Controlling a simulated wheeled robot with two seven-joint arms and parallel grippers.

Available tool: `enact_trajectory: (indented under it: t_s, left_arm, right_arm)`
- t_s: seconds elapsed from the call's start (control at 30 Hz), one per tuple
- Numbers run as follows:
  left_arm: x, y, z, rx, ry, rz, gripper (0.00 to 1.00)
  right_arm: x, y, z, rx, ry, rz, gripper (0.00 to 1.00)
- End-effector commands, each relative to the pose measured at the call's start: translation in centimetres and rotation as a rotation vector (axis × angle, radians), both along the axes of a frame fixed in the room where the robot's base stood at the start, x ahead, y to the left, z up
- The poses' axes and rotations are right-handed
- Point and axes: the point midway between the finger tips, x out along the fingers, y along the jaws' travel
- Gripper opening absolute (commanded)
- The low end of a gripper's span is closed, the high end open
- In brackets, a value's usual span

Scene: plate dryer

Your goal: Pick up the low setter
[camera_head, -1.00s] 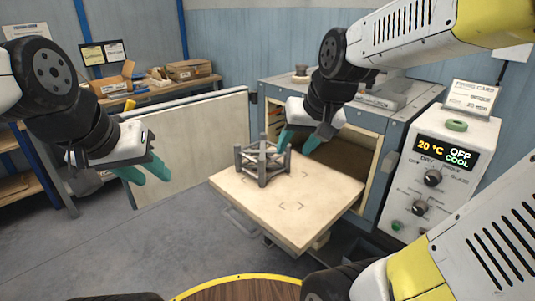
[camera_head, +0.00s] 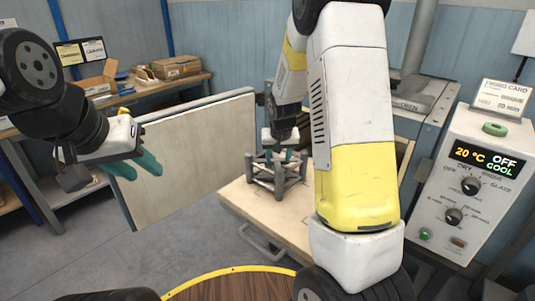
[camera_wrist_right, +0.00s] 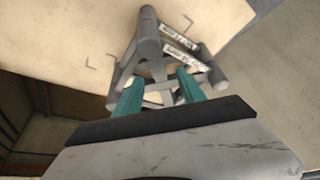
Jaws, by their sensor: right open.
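The low setter is a grey open frame of posts and bars (camera_head: 279,186), standing on the pale board (camera_head: 240,203) in front of the kiln. It also shows in the right wrist view (camera_wrist_right: 149,45), with white labels on two bars. My right gripper (camera_head: 279,156) reaches down over the setter from above. In the right wrist view its two teal fingers (camera_wrist_right: 160,82) are apart, overlapping the setter's bars; I cannot tell whether they touch. My left gripper (camera_head: 137,166) hangs empty at the left, with its fingers apart, away from the setter.
The open kiln door (camera_head: 190,150) stands left of the board. My right arm hides much of the kiln and the board's right side. A control box (camera_head: 480,180) reads 20 °C, OFF, COOL. A round wooden top (camera_head: 235,287) is at the front.

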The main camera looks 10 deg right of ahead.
Motion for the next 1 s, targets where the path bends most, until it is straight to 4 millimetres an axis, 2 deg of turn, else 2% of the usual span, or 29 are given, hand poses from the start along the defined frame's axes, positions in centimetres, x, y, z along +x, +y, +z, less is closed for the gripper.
enact_trajectory:
  t_s: [0.2,0.33,0.53,0.57,0.7,0.8,1.0]
  left_arm:
    - [0.0,0.0,0.0,0.000,0.000,0.000,0.36]
    - [0.0,0.0,0.0,0.000,0.000,0.000,0.36]
    - [0.0,0.0,0.0,0.000,0.000,0.000,0.36]
    - [0.0,0.0,0.0,0.000,0.000,0.000,0.36]
    - [0.0,0.0,0.0,0.000,0.000,0.000,0.36]
    - [0.0,0.0,0.0,0.000,0.000,0.000,0.36]
    - [0.0,0.0,0.0,0.000,0.000,0.000,0.36]
  right_arm:
    - [1.2,-0.3,-3.1,-0.001,0.003,-0.001,0.47]
    - [1.5,-0.3,-3.9,0.000,0.002,0.000,0.47]
    - [1.6,-0.3,-3.9,0.000,0.001,0.000,0.47]
    - [1.6,-0.3,-3.9,0.000,0.001,0.000,0.43]
    - [1.6,-0.3,-3.9,0.000,0.001,0.000,0.16]
    - [1.6,-0.3,-3.9,0.000,0.001,0.000,0.00]
    - [1.6,-0.3,-3.9,0.000,0.001,0.000,0.00]
